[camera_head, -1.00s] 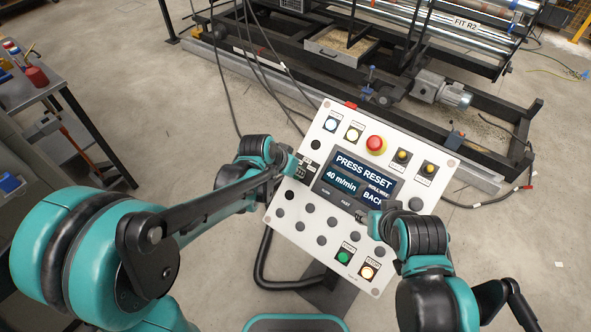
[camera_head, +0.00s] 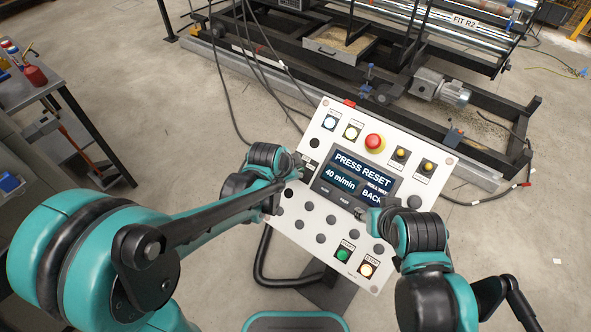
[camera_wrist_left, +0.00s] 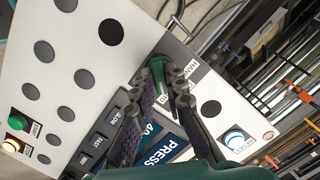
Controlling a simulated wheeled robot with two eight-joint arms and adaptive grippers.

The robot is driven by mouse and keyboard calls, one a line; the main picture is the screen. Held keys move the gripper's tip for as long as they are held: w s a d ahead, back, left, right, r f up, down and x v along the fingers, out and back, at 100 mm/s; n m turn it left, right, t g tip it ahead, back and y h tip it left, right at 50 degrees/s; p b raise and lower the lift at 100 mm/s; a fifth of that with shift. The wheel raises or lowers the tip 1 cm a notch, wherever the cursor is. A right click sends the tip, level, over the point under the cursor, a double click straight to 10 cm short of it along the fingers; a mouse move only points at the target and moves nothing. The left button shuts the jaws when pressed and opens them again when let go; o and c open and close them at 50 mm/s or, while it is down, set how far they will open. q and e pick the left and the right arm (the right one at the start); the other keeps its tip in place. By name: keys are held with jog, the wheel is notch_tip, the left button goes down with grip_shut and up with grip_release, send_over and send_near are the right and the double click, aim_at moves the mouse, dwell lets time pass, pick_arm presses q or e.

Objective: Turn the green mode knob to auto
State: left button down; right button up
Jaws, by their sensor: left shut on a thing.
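The green mode knob (camera_wrist_left: 167,78) shows in the left wrist view between the two dark fingers of my left gripper (camera_wrist_left: 170,80), which is shut on it. Label lettering beside the knob is partly covered by the fingers, so its setting cannot be read. In the head view my left gripper (camera_head: 297,166) is at the left side of the tilted white control panel (camera_head: 290,232), and the knob is hidden there. My right gripper (camera_head: 364,213) is over the lower right of the panel's screen; its fingers are too small to tell open from shut.
The screen (camera_head: 345,178) reads PRESS RESET and 40 m/min. A machine frame (camera_head: 400,85) stands behind.

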pick_arm(q)
jog(key=shift+s+f+m, duration=0.1)
jog(key=shift+m, duration=0.5)
jog(key=c, duration=1.6)
grip_release()
jog(key=shift+o, duration=0.2)
jog(key=v, duration=1.2)
jog(key=s+a+f+n+t+y, duration=0.1)
jog(key=s+a+n+y, duration=0.2)
jog(key=s+a+n, duration=0.9)
jog(key=a+n, duration=0.2)
jog(key=n, duration=0.2)
jog(key=shift+s+a+f, duration=0.25)
jog(key=shift+a+f, duration=0.1)
jog(key=shift+f, duration=0.05)
